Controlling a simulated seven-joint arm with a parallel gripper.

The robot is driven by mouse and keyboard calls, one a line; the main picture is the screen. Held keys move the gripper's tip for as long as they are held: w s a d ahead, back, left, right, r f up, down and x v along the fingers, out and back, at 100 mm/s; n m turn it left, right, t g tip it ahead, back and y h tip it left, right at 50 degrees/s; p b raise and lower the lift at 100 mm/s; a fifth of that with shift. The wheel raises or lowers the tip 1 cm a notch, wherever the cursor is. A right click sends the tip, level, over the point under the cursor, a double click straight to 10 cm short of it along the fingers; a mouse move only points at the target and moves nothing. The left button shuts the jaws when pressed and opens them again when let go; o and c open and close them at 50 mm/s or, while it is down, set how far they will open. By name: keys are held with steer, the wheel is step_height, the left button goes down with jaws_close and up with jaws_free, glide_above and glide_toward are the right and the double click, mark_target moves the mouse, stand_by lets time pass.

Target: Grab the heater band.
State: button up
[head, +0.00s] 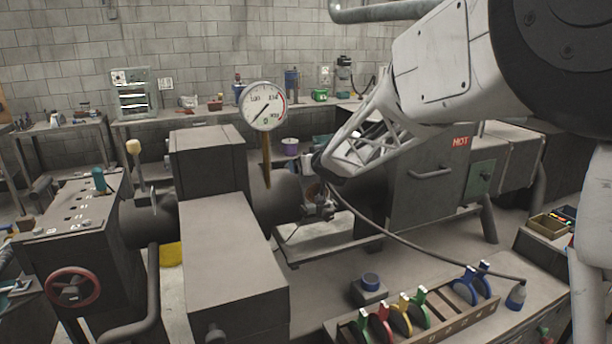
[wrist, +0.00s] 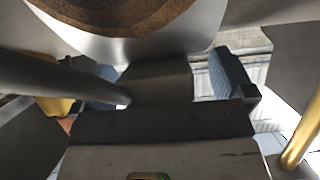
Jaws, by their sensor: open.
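My gripper (head: 320,208) is beside the dark barrel (head: 283,196) of the machine, near its middle. Its jaws are open, with nothing seen between them. In the wrist view, the bluish finger pads stand apart on either side of a dark block, and the gripper (wrist: 166,82) spans the middle. A brown, rough, rounded surface with a pale metal ring, likely the heater band (wrist: 120,12), fills the top of the wrist view. A small brownish patch shows by the gripper in the head view. I cannot tell whether the fingers touch it.
A round dial gauge (head: 264,106) on a brass stem stands above the barrel. Large grey housings (head: 215,255) flank it. A dark cable runs from near the gripper to the right.

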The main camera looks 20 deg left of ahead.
steer(key=shift+r, duration=0.1)
steer(key=c, duration=1.3)
steer(key=shift+r, duration=0.2)
